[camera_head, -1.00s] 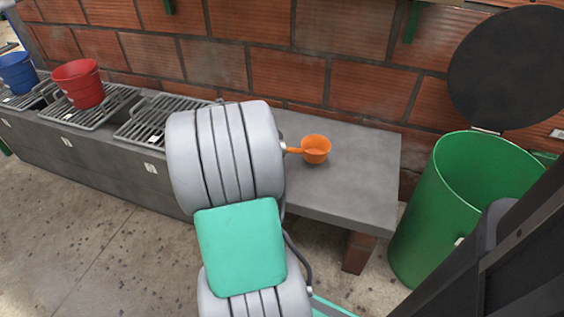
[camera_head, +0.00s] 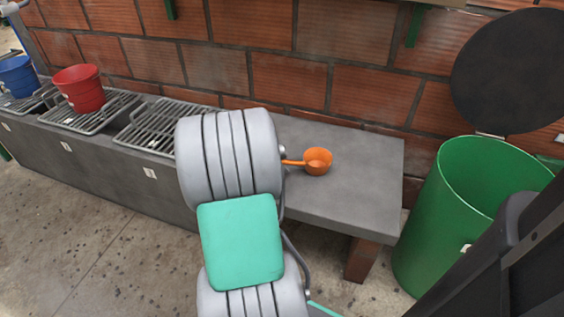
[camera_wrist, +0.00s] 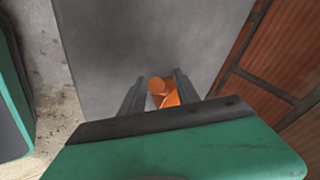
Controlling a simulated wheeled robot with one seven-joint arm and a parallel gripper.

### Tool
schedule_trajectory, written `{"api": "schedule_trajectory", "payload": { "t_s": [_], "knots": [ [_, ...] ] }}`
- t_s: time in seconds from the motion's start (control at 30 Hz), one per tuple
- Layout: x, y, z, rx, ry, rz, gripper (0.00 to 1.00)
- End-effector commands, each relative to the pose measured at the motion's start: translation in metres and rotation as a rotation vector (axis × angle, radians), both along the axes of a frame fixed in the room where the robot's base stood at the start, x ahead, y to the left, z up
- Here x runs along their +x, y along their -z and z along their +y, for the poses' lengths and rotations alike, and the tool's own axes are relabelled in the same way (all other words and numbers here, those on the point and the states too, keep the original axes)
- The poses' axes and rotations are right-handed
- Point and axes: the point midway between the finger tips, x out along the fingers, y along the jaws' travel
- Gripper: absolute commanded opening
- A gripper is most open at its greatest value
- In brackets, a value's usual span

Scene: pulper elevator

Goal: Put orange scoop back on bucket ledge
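The orange scoop (camera_head: 318,160) shows over the grey concrete ledge (camera_head: 365,175), right of my arm, its handle pointing left toward my arm. In the wrist view the scoop (camera_wrist: 164,92) sits between the two fingers of my gripper (camera_wrist: 160,88), which look shut on it. The finger contact is partly hidden. In the head view my gripper is hidden behind my arm. I cannot tell if the scoop touches the ledge. A red bucket (camera_head: 80,88) and a blue bucket (camera_head: 17,76) stand on metal grates at the left.
A tall green bin (camera_head: 440,230) with a round dark lid (camera_head: 508,70) stands right of the ledge. A brick wall (camera_head: 250,70) runs behind. An empty metal grate (camera_head: 150,128) lies left of my arm. The ledge's right part is bare.

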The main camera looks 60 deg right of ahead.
Motion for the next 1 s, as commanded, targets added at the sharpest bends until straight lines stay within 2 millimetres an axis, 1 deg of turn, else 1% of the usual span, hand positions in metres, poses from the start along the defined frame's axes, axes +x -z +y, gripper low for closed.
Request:
{"api": "schedule_trajectory", "payload": {
  "t_s": [0.17,0.27,0.37,0.5,0.6,0.7,0.8,0.9,0.97,1.0],
  "knots": [
    [0.000,-0.001,0.000,0.000,0.000,0.000,0.38],
    [0.001,-0.009,0.004,-0.002,-0.001,-0.001,0.38],
    [0.003,-0.027,0.014,-0.004,-0.003,-0.002,0.38],
    [0.005,-0.057,0.037,-0.003,-0.004,-0.002,0.38],
    [0.007,-0.076,0.052,-0.002,-0.003,-0.002,0.38],
    [0.008,-0.090,0.063,-0.002,-0.002,-0.001,0.38],
    [0.008,-0.096,0.070,0.000,-0.001,-0.001,0.38],
    [0.008,-0.098,0.073,0.002,-0.003,0.002,0.38],
    [0.014,-0.098,0.080,0.013,-0.046,0.013,0.38],
    [0.024,-0.098,0.091,0.029,-0.116,0.034,0.38]
  ]
}}
